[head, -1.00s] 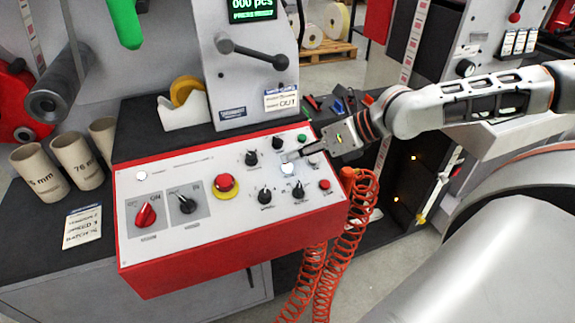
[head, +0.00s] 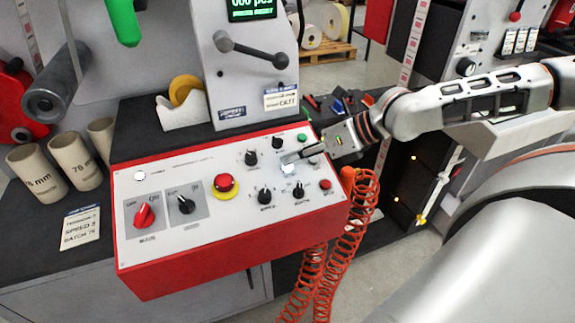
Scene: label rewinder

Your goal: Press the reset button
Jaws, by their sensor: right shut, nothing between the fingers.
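A red control box (head: 200,263) with a white sloped panel stands at the front of the bench. The panel carries a red emergency button (head: 224,183) on a yellow ring, a red rotary switch (head: 145,215), a black rotary switch (head: 185,205), several black knobs, a green button (head: 301,138), a red button (head: 325,185) and a white lit button (head: 291,168). My right gripper (head: 287,158) is shut and empty, its tips right at the white lit button. I cannot tell whether they touch it. The button labels are too small to read. My left gripper is not in view.
A display (head: 251,8) and black lever (head: 252,47) sit on the grey machine behind the box. A tape dispenser (head: 184,108) and cardboard cores (head: 40,172) stand left. An orange coiled hose (head: 362,205) hangs at the box's right end.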

